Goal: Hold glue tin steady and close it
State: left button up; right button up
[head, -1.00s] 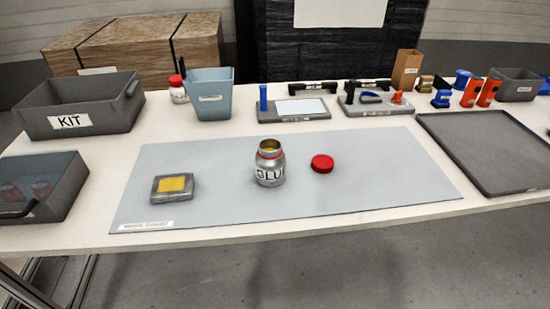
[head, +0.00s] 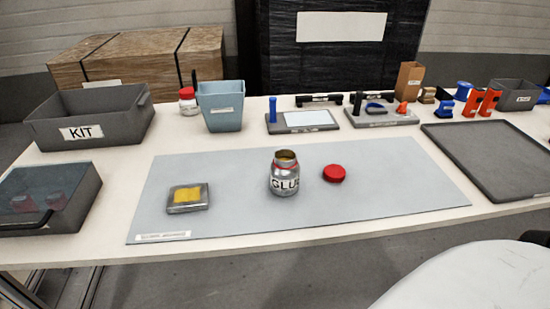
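The glue tin (head: 284,178) stands upright and open on the grey-blue mat (head: 235,215). It is a silver tin with a GLUE label, and its open mouth shows yellowish inside. The red lid (head: 334,173) lies flat on the mat just right of the tin, apart from it. Neither gripper shows in the head view. A pale rounded shape, which may be part of my own body, fills the lower right corner.
A yellow-topped pad (head: 188,198) lies on the mat's left. A KIT bin (head: 90,117), a lidded grey box (head: 45,200) and a blue bin (head: 221,106) stand left. A grey tray (head: 490,160) lies right. The mat around the tin is otherwise clear.

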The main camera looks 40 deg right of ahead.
aim_at(284, 168)
jog(key=u, duration=0.05)
jog(key=k, duration=0.3)
jog(key=z, duration=0.9)
